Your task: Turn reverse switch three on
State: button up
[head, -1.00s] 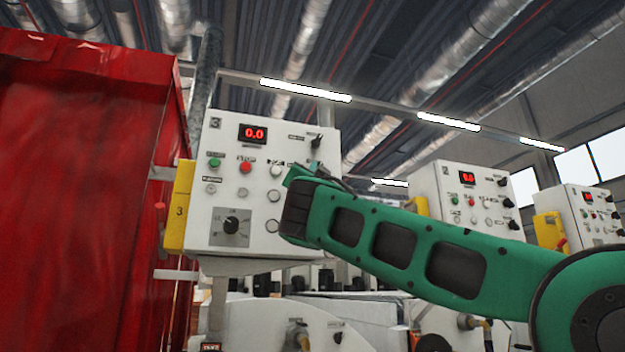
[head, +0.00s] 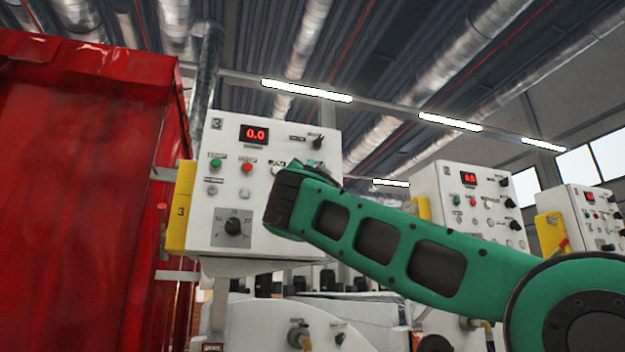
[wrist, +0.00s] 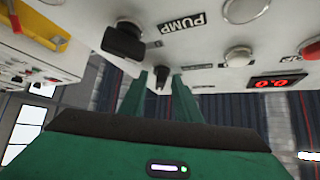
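Panel three (head: 215,155) is a white control box marked 3, with a red 0.0 display (head: 254,134). A black switch knob (head: 317,142) is at its top right; its label is too small to read. In the wrist view, seen upside down, this small black knob (wrist: 161,74) shows near the panel edge. My gripper (wrist: 160,88) is open, with its two green fingers to either side of that knob in the picture; I cannot tell whether they touch it. A larger black knob (wrist: 124,41) is beside the PUMP label. In the head view my wrist hides the panel's right side.
A large red cabinet (head: 80,170) stands left of the panel. Similar panels (head: 470,200) stand further right. White push buttons (wrist: 240,8) protrude close to my gripper.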

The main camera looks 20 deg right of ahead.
jog(key=v, duration=1)
jog(key=shift+s+f, duration=0.2)
jog(key=shift+f, duration=0.15)
jog(key=shift+a, duration=0.15)
